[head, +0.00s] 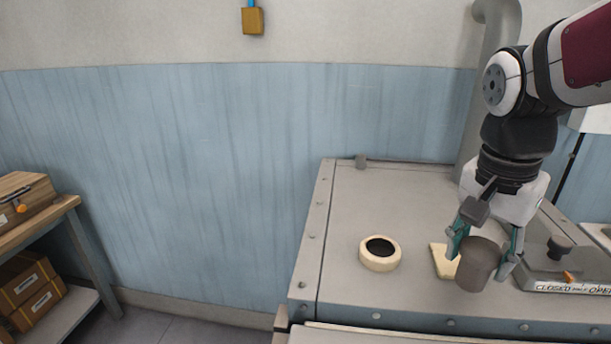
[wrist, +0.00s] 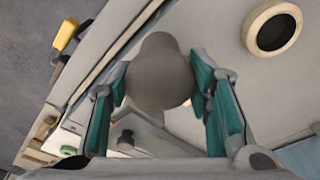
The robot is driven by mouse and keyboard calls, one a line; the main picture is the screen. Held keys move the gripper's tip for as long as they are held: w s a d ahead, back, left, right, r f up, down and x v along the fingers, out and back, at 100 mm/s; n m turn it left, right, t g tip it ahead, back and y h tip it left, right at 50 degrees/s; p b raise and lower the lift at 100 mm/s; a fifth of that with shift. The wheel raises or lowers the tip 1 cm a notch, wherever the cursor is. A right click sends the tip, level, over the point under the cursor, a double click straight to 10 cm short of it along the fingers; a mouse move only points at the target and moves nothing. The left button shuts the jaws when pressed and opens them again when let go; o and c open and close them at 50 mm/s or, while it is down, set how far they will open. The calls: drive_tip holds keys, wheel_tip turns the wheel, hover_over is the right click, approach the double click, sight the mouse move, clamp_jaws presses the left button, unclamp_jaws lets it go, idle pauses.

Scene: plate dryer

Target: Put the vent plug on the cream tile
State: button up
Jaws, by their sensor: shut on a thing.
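The vent plug (head: 479,266) is a dark grey, slightly tapered cylinder, also large in the wrist view (wrist: 160,75). My gripper (head: 478,257) is shut on it, with a teal-padded finger on each side; the fingers also flank it in the wrist view (wrist: 162,88). The cream tile (head: 441,261) lies flat on the grey machine top, just left of the plug in the head view. The plug and a finger hide part of the tile. The plug looks held above the top, but its exact height over the tile is hard to tell.
A cream ring with a dark opening (head: 370,263) sits on the machine top (head: 345,215) left of the tile. A raised panel with a black knob (head: 560,247) and a lettered label stands close right of my gripper. The back left of the top is mostly clear.

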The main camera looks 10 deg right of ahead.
drive_tip(key=w+d, duration=0.2)
drive_tip(key=w, duration=0.1)
drive_tip(key=w+d, duration=0.1)
drive_tip(key=w, duration=0.2)
drive_tip(key=w+d+f, duration=0.1)
drive_tip(key=w+d, duration=0.1)
drive_tip(key=w, duration=0.1)
drive_tip(key=shift+w+d+f+p, duration=0.1)
drive_tip(key=shift+w+d+p, duration=0.15)
drive_tip(key=shift+d+p, duration=0.15)
drive_tip(key=shift+f+p, duration=0.35)
drive_tip(key=shift+f, duration=1.3)
drive_tip(key=shift+f, duration=0.15)
drive_tip(key=o, duration=1.2)
drive_tip(key=shift+o, duration=0.2)
wheel_tip(320, 180, up, 11)
drive_tip(key=a+b, duration=0.1)
drive_tip(key=a, duration=0.1)
drive_tip(key=s+a+f+n+t, duration=0.1)
drive_tip(key=s+a+n+t, duration=0.1)
drive_tip(key=s+a+n, duration=0.4)
drive_tip(key=s+a+f+n+t+y, duration=0.1)
drive_tip(key=s+a+f+n+t, duration=0.1)
drive_tip(key=s+a+n, duration=0.4)
drive_tip(key=s+a, duration=0.2)
drive_tip(key=s, duration=0.1)
drive_tip(key=shift+a+f+t+y, duration=0.15)
drive_tip(key=shift+f+t+y, duration=0.15)
drive_tip(key=shift+t, duration=0.1)
